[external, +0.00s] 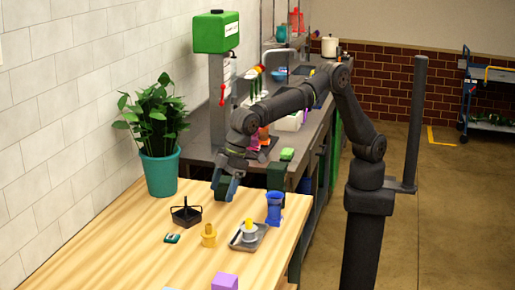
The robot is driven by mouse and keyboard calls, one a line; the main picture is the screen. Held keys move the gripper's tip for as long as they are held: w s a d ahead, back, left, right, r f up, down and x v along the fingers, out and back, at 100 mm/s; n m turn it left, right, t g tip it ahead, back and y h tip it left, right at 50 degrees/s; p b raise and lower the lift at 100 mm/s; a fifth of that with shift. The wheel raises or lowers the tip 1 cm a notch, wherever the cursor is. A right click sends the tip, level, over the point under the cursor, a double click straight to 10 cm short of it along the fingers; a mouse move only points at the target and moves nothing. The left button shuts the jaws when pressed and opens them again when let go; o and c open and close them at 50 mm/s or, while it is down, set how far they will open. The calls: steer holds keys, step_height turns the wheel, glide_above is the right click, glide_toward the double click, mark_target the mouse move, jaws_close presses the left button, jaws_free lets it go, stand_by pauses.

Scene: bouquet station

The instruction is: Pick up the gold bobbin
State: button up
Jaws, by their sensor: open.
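The gold bobbin (209,236) stands upright on the wooden table, between a small dark green item (172,238) and a grey tray (262,235). My gripper (226,188) is open over the far part of the table, beyond the bobbin and apart from it. Its fingers point downward and nothing shows between them. The bobbin is fully in sight.
A black open holder (186,214) stands behind and left of the bobbin. The grey tray carries a white and yellow piece (249,231). A blue vase-like object (274,208) stands behind the tray. A purple block (224,282) lies at the front.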

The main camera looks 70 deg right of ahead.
mark_target(208, 233)
steer(key=x, duration=1.6)
steer(key=shift+s, duration=0.2)
steer(key=c, duration=1.1)
